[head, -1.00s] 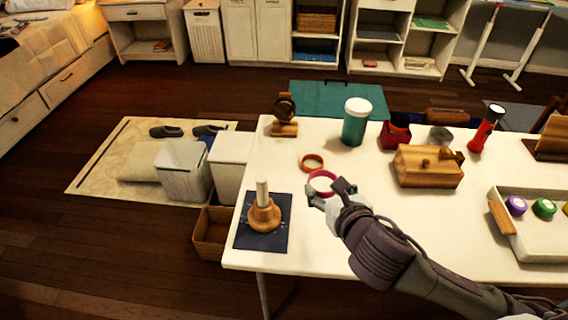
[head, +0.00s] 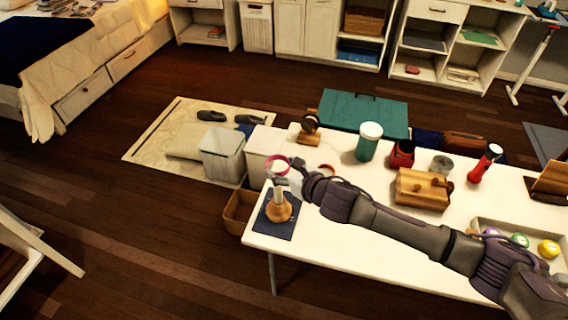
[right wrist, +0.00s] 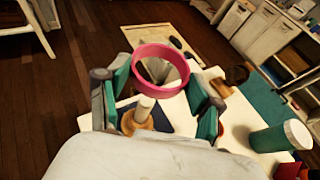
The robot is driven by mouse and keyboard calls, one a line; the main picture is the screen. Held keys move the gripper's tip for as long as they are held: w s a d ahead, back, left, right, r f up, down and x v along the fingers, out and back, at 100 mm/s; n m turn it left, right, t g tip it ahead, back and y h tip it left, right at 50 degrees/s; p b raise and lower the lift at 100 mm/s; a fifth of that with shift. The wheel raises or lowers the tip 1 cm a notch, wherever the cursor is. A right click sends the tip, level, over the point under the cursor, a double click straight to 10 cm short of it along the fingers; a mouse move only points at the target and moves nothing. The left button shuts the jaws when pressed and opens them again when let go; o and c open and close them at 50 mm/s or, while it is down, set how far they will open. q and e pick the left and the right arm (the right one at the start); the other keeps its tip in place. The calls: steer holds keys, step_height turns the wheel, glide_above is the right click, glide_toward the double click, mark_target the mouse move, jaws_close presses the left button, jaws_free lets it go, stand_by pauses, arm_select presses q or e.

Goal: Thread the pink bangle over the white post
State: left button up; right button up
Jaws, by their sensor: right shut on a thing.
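The pink bangle (head: 270,166) is held up in my right gripper (head: 284,169). In the right wrist view, the bangle (right wrist: 160,82) sits between the two fingertips (right wrist: 160,85), its opening showing. The white post (right wrist: 144,107) rises from a round wooden base (right wrist: 129,122) and shows below the bangle in that view, apart from it. In the head view, the wooden base (head: 279,211) stands on a dark blue mat (head: 266,224), and the bangle is above and slightly left of it in the picture. My left gripper is out of view.
An orange ring (head: 327,168) lies on the white table (head: 345,238), partly behind my right arm. A wooden stand (head: 309,128), a green jar (head: 368,142) and a wooden box (head: 421,190) stand farther back and right. The table's left edge is near the mat.

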mark_target(281, 187)
steer(key=shift+f+b, duration=0.5)
steer(key=shift+f, duration=0.2)
steer(key=shift+f+b, duration=3.15)
steer(key=shift+f, duration=0.75)
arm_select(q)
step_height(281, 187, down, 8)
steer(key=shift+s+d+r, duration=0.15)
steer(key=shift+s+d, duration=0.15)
arm_select(e)
steer(key=o, duration=1)
